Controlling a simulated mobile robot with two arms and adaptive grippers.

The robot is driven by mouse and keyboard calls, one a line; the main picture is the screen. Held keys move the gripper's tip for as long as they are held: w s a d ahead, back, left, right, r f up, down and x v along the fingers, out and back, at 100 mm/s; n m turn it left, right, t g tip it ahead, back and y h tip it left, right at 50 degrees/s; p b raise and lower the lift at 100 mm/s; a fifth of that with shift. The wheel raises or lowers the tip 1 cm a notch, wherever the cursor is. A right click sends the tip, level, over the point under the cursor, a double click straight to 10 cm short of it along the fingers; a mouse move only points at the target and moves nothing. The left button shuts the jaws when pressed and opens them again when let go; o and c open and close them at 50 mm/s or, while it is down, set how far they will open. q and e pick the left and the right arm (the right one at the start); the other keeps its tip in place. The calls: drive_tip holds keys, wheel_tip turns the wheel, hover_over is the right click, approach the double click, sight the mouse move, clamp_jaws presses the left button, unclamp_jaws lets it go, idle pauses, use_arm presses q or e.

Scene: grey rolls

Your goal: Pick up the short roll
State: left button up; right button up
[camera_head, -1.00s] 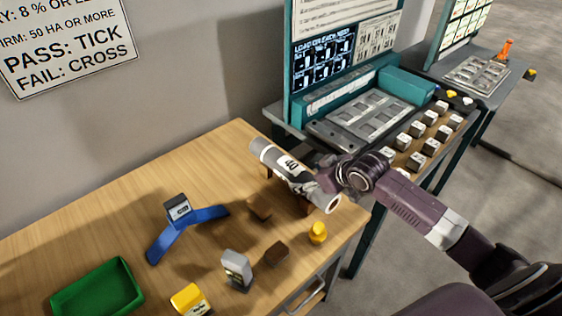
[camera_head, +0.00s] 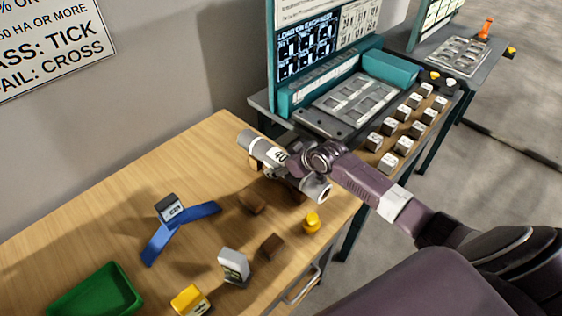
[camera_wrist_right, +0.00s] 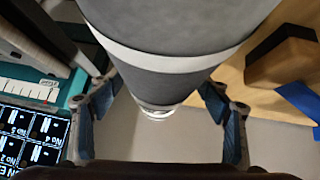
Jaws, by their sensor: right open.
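A grey roll (camera_head: 250,141) with a white label reading 40 lies at the right end of the wooden table in the head view. My right gripper (camera_head: 286,172) is over its middle and hides part of it and its label. In the right wrist view the roll (camera_wrist_right: 172,28) fills the top middle and runs between the two spread fingers of my right gripper (camera_wrist_right: 158,92). The fingers are open, one on each side of it. I cannot tell whether either touches it. My left gripper is not in view.
Brown blocks (camera_head: 252,202), a yellow weight-like piece (camera_head: 312,222), a grey-white block (camera_head: 233,265), a yellow block (camera_head: 189,299), a blue angled piece (camera_head: 185,226) and a green tray (camera_head: 97,295) share the table. A teal station with several small blocks stands behind right.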

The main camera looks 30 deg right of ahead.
drive_tip(key=shift+w+f, duration=0.15)
drive_tip(key=shift+f, duration=0.05)
drive_tip(key=c, duration=1.3)
drive_tip(key=shift+r, duration=0.1)
drive_tip(key=shift+c, duration=1)
